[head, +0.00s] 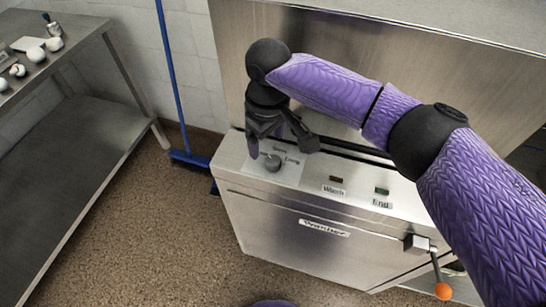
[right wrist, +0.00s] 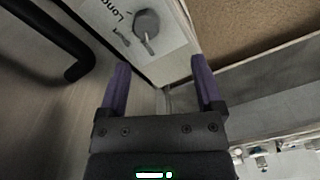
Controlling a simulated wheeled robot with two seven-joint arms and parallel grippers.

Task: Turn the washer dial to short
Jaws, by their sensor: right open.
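The washer (head: 300,235) is a steel machine with a sloped top panel. Its small grey dial (head: 272,164) sits at the panel's left end, beside the labels Short and Long. The dial also shows in the right wrist view (right wrist: 146,24), with a narrow pointer and the word Long nearby. Which label it points to I cannot tell. My right gripper (head: 279,148) is open and empty above the dial, its fingers spread. In the right wrist view the dial lies beyond the fingertips (right wrist: 160,65), apart from them. My left gripper is not in view.
The panel carries Wash (head: 333,189) and End (head: 381,203) labels with small lights. A lever with an orange knob (head: 443,291) is at the washer's right front. A steel shelf table (head: 85,110) and a blue broom (head: 180,105) stand left. A steel hood rises behind the panel.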

